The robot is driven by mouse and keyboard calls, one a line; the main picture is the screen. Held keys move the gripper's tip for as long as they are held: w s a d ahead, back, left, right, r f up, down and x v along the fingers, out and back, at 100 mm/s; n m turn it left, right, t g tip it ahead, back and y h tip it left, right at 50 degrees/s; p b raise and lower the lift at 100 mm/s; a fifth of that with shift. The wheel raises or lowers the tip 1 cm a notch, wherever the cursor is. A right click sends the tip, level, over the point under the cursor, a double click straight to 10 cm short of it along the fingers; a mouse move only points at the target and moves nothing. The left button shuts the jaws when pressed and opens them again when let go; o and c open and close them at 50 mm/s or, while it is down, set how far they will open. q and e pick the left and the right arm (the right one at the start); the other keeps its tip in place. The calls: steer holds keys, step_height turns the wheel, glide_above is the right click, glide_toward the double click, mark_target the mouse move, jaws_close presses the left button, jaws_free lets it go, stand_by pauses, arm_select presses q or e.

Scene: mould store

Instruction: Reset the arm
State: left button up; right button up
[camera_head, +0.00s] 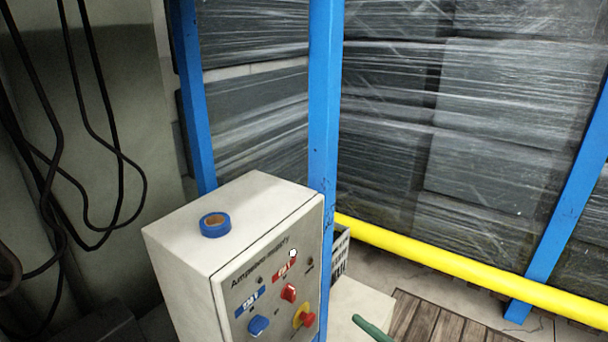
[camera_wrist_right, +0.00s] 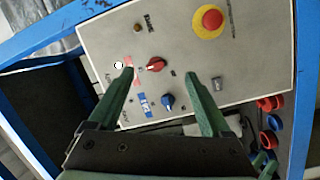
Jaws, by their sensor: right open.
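A light grey control box (camera_head: 180,245) stands in the lower middle of the head view. Its front panel has a red rotary knob (camera_head: 289,292), a blue rotary knob (camera_head: 258,325) and a red mushroom button (camera_head: 308,319) on a yellow ring. The right wrist view shows the same red knob (camera_wrist_right: 156,64), blue knob (camera_wrist_right: 167,100) and mushroom button (camera_wrist_right: 212,19). My right gripper (camera_wrist_right: 160,75) is open and empty, with green fingers apart in front of the panel. The red knob shows between its fingertips; contact is not visible. My left gripper is not in view.
A blue tape roll (camera_head: 215,225) lies on the box. Blue posts (camera_head: 325,110) and a yellow rail (camera_head: 450,266) stand behind it, before wrapped stacks (camera_head: 500,120). Black cables (camera_head: 105,150) hang at the left. Red and blue connectors (camera_wrist_right: 271,103) sit beside the panel.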

steer(key=s+d+f+m+g+h, duration=0.2)
steer(key=s+f+m+h, duration=0.2)
steer(key=s+f+m, duration=0.4)
steer(key=s+d+f+m+g+h, duration=0.2)
steer(key=s+f+m+h, duration=0.3)
steer(key=s+f+m, duration=0.4)
steer(key=shift+s+d+m+g+p, duration=0.3)
steer(key=shift+s+d+m, duration=0.5)
steer(key=shift+s+m, duration=0.35)
